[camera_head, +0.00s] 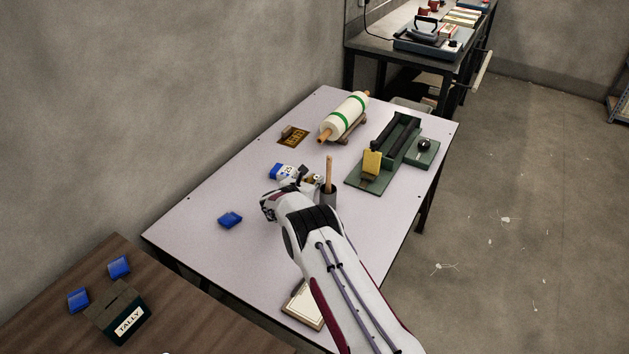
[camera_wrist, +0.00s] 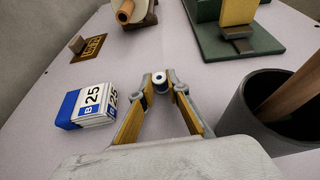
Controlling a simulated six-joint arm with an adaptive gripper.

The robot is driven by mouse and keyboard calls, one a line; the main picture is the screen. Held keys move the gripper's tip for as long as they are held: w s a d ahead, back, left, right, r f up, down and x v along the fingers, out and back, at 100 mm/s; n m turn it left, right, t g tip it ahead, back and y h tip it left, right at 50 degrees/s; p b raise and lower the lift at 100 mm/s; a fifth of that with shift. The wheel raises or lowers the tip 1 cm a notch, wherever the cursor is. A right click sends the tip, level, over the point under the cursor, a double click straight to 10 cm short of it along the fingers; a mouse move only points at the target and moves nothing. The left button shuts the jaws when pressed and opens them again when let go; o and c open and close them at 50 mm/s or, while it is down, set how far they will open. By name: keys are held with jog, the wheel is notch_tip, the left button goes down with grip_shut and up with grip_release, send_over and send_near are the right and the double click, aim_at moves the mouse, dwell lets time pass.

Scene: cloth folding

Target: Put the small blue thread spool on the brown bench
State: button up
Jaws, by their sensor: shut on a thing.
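In the wrist view the small blue thread spool (camera_wrist: 160,85), with a white end and a dark blue ring, sits between the fingertips of my gripper (camera_wrist: 160,78). The fingers are shut on it. In the head view my gripper (camera_head: 315,181) is over the pale table, between a blue-and-white box and a dark grey cup; the spool is too small to make out there. The brown bench (camera_head: 195,318) is at the lower left, apart from my gripper.
The blue-and-white box (camera_wrist: 86,107) marked 25 stands left of my fingers, and the cup (camera_wrist: 247,112) with a wooden stick stands right. A blue packet (camera_head: 230,219) lies on the pale table (camera_head: 215,258). The bench holds a TALLY box (camera_head: 126,322) and blue packets (camera_head: 119,266).

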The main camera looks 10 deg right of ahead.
jog(key=shift+f, duration=0.15)
jog(key=o, duration=0.7)
jog(key=shift+r, duration=0.2)
jog(key=shift+s+a+r, duration=0.1)
jog(key=shift+s+a, duration=0.05)
jog(key=shift+a, duration=0.05)
jog(key=shift+v, duration=5.75)
